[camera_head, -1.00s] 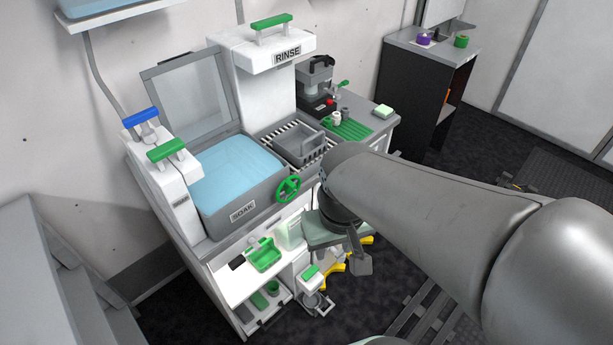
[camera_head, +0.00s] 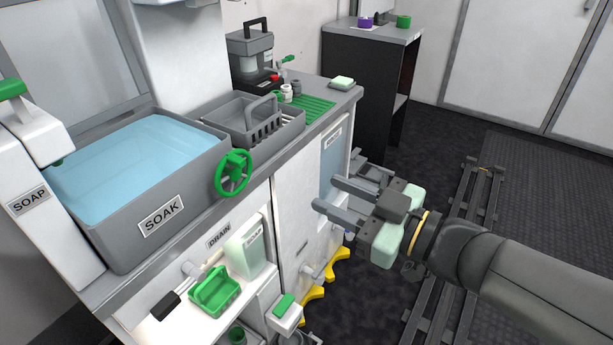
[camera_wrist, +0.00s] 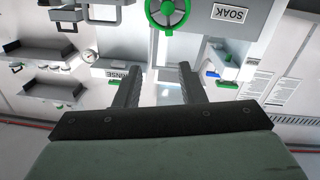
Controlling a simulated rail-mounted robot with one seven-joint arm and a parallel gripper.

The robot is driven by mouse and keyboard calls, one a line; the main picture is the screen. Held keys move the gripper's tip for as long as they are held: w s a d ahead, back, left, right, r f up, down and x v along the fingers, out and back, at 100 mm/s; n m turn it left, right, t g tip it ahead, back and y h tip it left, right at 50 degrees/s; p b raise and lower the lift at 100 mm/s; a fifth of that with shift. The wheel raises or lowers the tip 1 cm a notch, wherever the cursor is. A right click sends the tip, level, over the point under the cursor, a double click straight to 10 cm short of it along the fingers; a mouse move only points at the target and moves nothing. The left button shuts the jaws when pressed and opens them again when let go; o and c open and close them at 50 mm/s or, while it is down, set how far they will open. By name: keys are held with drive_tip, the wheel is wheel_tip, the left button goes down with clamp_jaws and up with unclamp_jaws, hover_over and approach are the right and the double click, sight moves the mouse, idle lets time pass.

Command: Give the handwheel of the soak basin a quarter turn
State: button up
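The green handwheel (camera_head: 234,174) is mounted upright on the front right of the grey soak basin (camera_head: 190,207), which holds blue liquid and bears a SOAK label. My gripper (camera_head: 324,194) is to the right of the handwheel and apart from it, in front of the cabinet. Its two fingers are spread with nothing between them. In the wrist view the handwheel (camera_wrist: 167,12) is at the top centre, cut by the frame edge, beyond the open fingers (camera_wrist: 158,80).
A grey basket (camera_head: 250,125) stands on the rack right of the basin. A green tray (camera_head: 214,290) and a drain pipe sit below the basin. Yellow feet (camera_head: 338,266) stick out near the floor.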

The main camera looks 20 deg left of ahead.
drive_tip(key=g, duration=0.1)
approach(242, 162)
drive_tip(key=shift+n, duration=0.3)
drive_tip(key=x, duration=0.9)
drive_tip(key=shift+w+a, duration=0.15)
drive_tip(key=shift+a, duration=0.15)
clamp_jaws()
